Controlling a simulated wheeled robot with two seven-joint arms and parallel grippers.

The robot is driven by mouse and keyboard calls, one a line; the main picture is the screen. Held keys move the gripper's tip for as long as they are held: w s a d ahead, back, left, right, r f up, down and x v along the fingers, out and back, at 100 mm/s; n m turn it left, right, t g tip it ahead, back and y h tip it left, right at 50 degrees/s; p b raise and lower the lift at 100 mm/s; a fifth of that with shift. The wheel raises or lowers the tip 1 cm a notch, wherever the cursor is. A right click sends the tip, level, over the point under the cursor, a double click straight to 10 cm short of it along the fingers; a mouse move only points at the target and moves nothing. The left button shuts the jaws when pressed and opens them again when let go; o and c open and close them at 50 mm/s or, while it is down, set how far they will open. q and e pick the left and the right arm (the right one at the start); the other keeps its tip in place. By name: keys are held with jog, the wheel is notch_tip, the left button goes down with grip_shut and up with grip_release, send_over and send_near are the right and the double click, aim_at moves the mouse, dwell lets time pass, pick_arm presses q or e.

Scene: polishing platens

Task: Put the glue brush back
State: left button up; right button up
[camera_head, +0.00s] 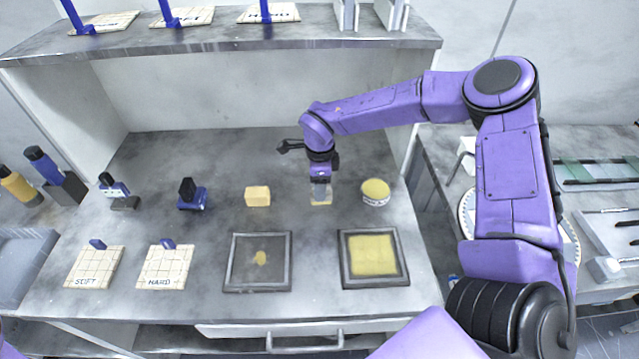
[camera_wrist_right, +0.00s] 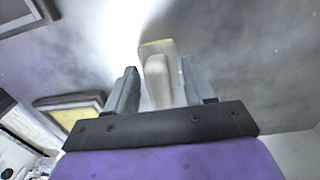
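The glue brush (camera_head: 321,197) is a pale piece with a yellowish lower end, upright just left of the round glue pot (camera_head: 375,192). My right gripper (camera_head: 320,181) points down over it. My left gripper is not in view.
A yellow block (camera_head: 257,196) lies left of the brush. A framed yellow pad (camera_head: 373,256) and a framed grey pad (camera_head: 258,261) lie in front. Tiles marked SOFT (camera_head: 94,268) and HARD (camera_head: 166,267) lie front left. A shelf (camera_head: 230,38) overhangs the back.

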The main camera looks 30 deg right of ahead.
jog(key=shift+s+r, duration=0.15)
jog(key=shift+s, duration=0.1)
notch_tip(320, 180, up, 12)
jog(key=b, duration=0.1)
jog(key=shift+w+d+b, duration=0.15)
jog(key=shift+w+b, duration=0.05)
jog(key=shift+b, duration=0.2)
